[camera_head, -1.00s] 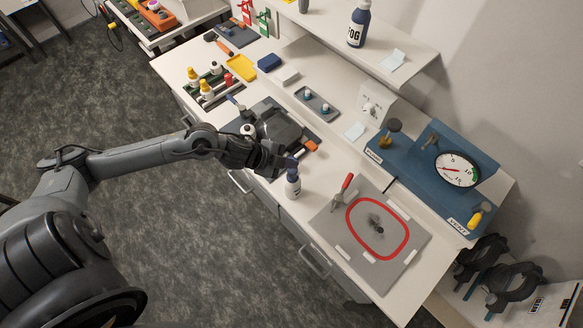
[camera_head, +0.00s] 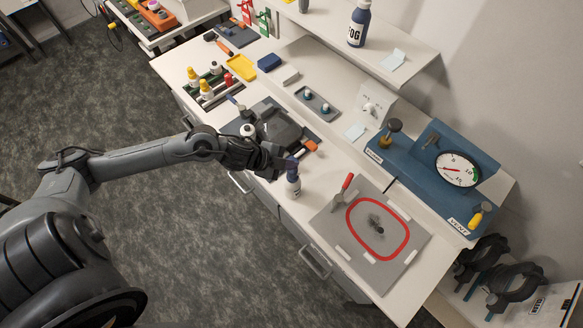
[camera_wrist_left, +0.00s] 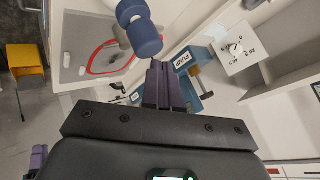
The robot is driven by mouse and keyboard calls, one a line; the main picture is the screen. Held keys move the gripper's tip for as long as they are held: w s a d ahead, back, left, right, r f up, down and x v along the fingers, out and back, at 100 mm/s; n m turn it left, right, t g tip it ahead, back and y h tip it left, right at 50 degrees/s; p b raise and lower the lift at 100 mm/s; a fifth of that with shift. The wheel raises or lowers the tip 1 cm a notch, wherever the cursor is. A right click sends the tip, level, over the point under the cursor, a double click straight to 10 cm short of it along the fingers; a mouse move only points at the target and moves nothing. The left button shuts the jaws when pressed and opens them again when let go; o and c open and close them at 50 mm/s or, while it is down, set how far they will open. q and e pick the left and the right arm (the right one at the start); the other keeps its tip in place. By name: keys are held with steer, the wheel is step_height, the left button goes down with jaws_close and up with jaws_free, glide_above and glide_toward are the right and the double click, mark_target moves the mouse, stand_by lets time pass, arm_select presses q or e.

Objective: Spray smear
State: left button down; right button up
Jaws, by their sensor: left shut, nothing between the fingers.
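The spray bottle (camera_head: 294,187), white-labelled with a dark blue top, stands upright on the bench at the left of the grey mat (camera_head: 336,243). My left gripper (camera_head: 291,164) is shut and empty, with its dark purple fingertips at the bottle's top. In the left wrist view the shut fingers (camera_wrist_left: 158,82) point toward the blue bottle top (camera_wrist_left: 145,38); I cannot tell whether they touch it. A dark smear (camera_head: 376,226) lies inside the red ring (camera_head: 405,240) on the mat. My right gripper is not in view.
A blue panel with a gauge (camera_head: 457,170) stands behind the mat. A dark device (camera_head: 275,127) sits left of the bottle. A FOG bottle (camera_head: 358,24) stands on the shelf. The mat's right side is clear.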

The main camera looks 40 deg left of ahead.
arm_select(q)
steer(key=shift+f+b, duration=0.3)
steer(key=shift+f, duration=0.3)
stand_by(0.4)
steer(key=shift+r, duration=0.15)
steer(key=shift+r+p, duration=0.9)
steer(key=shift+p, duration=0.25)
step_height(320, 180, up, 4)
steer(key=p, duration=0.3)
steer(key=shift+f, duration=0.25)
step_height(320, 180, up, 3)
steer(key=p, duration=0.3)
steer(key=shift+f, duration=0.2)
